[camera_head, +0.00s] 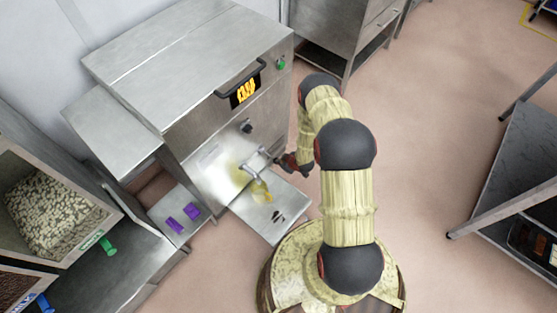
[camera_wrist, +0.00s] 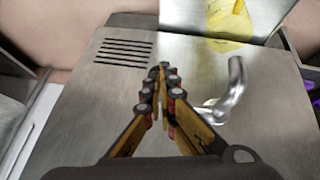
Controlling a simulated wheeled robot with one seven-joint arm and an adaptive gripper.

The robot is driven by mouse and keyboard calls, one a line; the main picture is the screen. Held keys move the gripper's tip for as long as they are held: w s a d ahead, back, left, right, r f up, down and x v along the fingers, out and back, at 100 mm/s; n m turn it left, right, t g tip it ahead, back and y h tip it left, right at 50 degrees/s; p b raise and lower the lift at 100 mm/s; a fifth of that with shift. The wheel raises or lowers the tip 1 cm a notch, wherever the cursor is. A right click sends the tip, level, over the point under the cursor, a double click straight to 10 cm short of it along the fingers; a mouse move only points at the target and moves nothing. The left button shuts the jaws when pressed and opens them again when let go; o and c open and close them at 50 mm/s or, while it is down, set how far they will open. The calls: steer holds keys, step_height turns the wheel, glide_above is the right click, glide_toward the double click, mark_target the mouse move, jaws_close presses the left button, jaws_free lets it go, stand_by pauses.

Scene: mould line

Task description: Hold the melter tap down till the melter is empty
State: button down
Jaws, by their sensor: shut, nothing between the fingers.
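The melter (camera_head: 205,90) is a steel cabinet with a top handle, an orange-lit display and a green button. Its metal tap (camera_head: 257,160) sticks out low on the front. I cannot tell whether the fingers touch the tap.
A steel shelf (camera_head: 278,203) with dark slots lies under the tap. Two purple pieces (camera_head: 183,217) lie on a lower ledge to the left. A bin of pale pieces (camera_head: 48,215) stands far left. A dark-topped table (camera_head: 525,170) is at right, with open floor (camera_head: 430,100) between.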

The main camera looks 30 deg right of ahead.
steer(key=f+b, duration=0.1)
steer(key=f, duration=0.1)
steer(key=f+b, duration=0.1)
steer(key=f, duration=0.1)
steer(key=shift+s+d, duration=0.1)
steer(key=shift+s, duration=0.1)
stand_by(7.4)
